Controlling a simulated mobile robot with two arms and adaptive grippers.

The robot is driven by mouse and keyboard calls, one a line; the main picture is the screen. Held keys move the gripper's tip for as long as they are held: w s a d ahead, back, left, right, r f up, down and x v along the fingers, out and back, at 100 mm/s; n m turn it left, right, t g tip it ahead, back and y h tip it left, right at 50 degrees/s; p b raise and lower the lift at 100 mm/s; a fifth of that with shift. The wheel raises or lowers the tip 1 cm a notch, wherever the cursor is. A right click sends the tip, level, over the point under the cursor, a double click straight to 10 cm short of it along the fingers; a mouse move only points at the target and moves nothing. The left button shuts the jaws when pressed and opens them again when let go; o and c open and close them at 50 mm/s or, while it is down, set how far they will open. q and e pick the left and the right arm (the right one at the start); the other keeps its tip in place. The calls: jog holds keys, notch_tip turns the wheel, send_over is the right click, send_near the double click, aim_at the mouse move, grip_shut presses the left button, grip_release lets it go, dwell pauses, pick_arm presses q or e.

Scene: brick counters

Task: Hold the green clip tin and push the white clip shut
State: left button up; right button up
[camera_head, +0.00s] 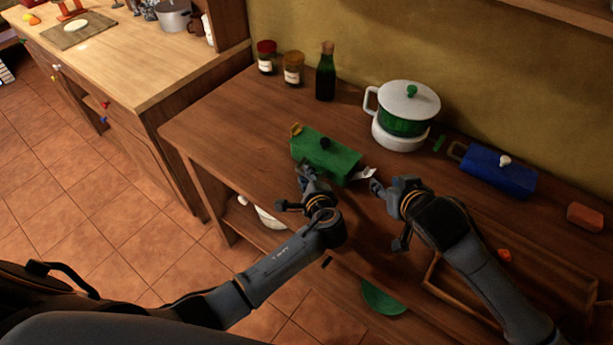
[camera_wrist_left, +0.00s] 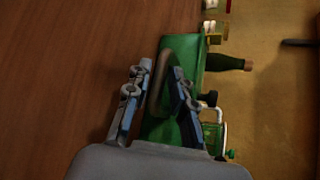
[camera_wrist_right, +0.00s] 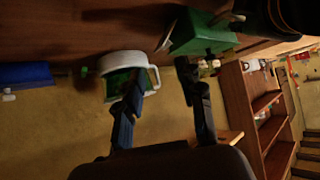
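The green clip tin (camera_head: 330,158) lies on the brown counter, with a black knob (camera_head: 324,143) on its lid. A yellow clip (camera_head: 296,130) shows at its left end. The white clip (camera_head: 364,174) sticks out at its right end. My left gripper (camera_head: 306,172) is at the tin's front side; in the left wrist view its fingers (camera_wrist_left: 158,100) are apart, with a tan bar on the tin's front between them. Whether they touch it is unclear. My right gripper (camera_head: 376,186) is close to the white clip; its fingers (camera_wrist_right: 163,103) look apart and empty.
A white and green pot (camera_head: 408,105) stands behind, right of the tin. A blue tin (camera_head: 497,170) and an orange block (camera_head: 585,217) lie further right. A green bottle (camera_head: 326,75) and two jars (camera_head: 293,70) stand behind. Counter left of the tin is clear.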

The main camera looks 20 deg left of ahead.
pick_arm(q)
grip_shut()
pick_arm(e)
jog(key=shift+w, duration=0.15)
jog(key=c, duration=0.4)
jog(key=shift+m+g+h, duration=0.7)
jog(key=shift+g+h, duration=0.1)
jog(key=shift+h, duration=0.1)
jog(key=w, duration=0.4)
jog(key=shift+w+a+r, duration=0.15)
jog(key=shift+w, duration=0.15)
grip_shut()
jog(key=f+g, duration=0.1)
jog(key=w+a+f+m+g+h, duration=0.1)
jog(key=f, duration=0.1)
jog(key=w+f+g, duration=0.1)
jog(key=f, duration=0.1)
jog(key=shift+w+a+f+m+h, duration=0.2)
jog(key=shift+a+m+h, duration=0.1)
jog(key=shift+h, duration=0.1)
pick_arm(q)
jog(key=shift+s, duration=0.1)
pick_arm(e)
jog(key=shift+s+f, duration=0.1)
pick_arm(q)
jog(key=shift+d, duration=0.1)
pick_arm(e)
jog(key=shift+s+f, duration=0.15)
jog(key=shift+f, duration=0.05)
jog(key=shift+a, duration=0.1)
